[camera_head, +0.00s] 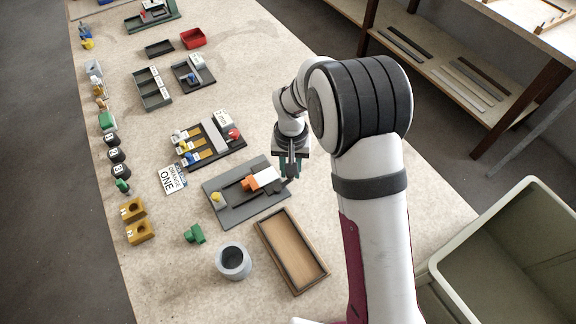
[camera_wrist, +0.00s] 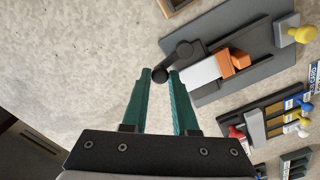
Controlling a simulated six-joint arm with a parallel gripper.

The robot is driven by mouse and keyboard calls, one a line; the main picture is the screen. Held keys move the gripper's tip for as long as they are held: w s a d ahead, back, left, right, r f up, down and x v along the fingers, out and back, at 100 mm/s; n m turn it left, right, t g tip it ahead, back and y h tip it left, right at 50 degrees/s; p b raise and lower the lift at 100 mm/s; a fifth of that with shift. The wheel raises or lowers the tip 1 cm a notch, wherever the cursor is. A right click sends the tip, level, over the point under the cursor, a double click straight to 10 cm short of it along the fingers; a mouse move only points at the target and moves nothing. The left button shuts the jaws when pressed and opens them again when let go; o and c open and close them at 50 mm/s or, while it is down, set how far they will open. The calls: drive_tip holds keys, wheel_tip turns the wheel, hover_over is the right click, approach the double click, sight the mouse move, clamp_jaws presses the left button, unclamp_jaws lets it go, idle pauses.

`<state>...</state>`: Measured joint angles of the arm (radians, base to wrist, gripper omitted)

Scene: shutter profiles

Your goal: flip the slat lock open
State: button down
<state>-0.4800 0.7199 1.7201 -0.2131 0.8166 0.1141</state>
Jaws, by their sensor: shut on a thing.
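The slat lock fixture is a grey plate (camera_head: 240,215) in the middle of the bench; its plate also shows in the wrist view (camera_wrist: 262,75). A white slat (camera_wrist: 200,74) lies in its dark channel with an orange block (camera_wrist: 232,62) on it. At the channel's end is a dark lever (camera_wrist: 184,52) with a round black knob (camera_wrist: 160,75). My gripper (camera_wrist: 160,78) has its green fingers on both sides of this knob, shut on it. In the head view my gripper (camera_head: 291,168) stands at the plate's right end, and the knob is hidden there.
A yellow knob (camera_head: 216,197) stands at the plate's left end. A wooden tray (camera_head: 260,226) and a grey cup (camera_head: 233,262) lie in front. A fixture with coloured knobs (camera_head: 207,142) is behind. Bare bench lies to the right of my gripper.

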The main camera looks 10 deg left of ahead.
drive_tip(key=shift+s+d+m, duration=0.2)
drive_tip(key=shift+d+m, duration=0.05)
drive_tip(key=shift+m, duration=0.65)
drive_tip(key=c, duration=0.7)
unclamp_jaws()
wheel_tip(320, 180, up, 16)
drive_tip(key=shift+d, duration=0.1)
